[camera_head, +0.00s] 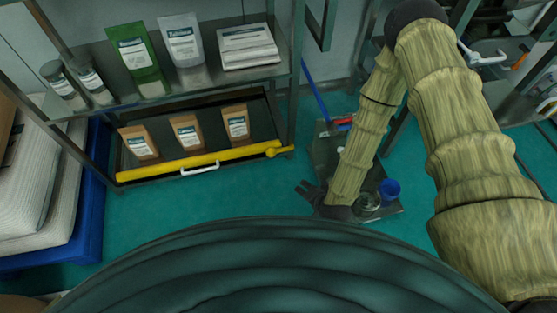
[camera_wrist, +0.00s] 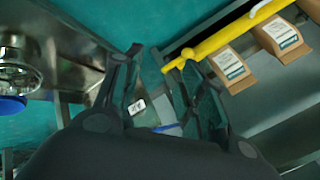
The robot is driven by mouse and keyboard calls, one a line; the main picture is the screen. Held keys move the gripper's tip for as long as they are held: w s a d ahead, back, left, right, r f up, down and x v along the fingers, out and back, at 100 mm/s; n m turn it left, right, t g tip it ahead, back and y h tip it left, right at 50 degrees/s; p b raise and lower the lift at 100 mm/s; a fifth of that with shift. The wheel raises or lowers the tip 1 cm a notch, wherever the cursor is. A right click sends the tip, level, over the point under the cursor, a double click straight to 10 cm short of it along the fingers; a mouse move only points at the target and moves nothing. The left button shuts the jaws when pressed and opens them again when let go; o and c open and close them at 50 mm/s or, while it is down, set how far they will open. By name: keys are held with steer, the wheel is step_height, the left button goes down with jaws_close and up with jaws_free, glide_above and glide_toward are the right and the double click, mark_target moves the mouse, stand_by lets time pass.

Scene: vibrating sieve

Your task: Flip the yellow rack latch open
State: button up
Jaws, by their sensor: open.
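The yellow latch (camera_head: 280,151) is a short stub with a knob at the right end of the yellow bar (camera_head: 200,160) along the front of the lower rack shelf. In the wrist view, the latch (camera_wrist: 189,54) shows just beyond the right fingertip, at the end of the bar. I cannot tell whether a fingertip touches the latch.
A white handle (camera_head: 200,168) sits on the bar. Brown pouches (camera_head: 187,133) stand on the lower shelf. Green floor (camera_head: 225,195) is free before the rack.

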mark_target(282, 150)
steer(key=w+a+f+m+t+y+b, duration=0.1)
steer(key=w+a+f+m+t+b, duration=0.3)
steer(key=w+f+b, duration=0.5)
steer(key=w+a+f+m+t+b, duration=0.35)
steer(key=w+f+b, duration=0.3)
steer(key=b, duration=0.35)
steer(key=r+b+x, duration=0.1)
steer(key=b+x, duration=0.4)
steer(key=x, duration=0.6)
steer(key=shift+w+a+m+b, duration=0.2)
steer(key=shift+w+m+b, duration=0.2)
steer(key=shift+w, duration=0.1)
jaws_close()
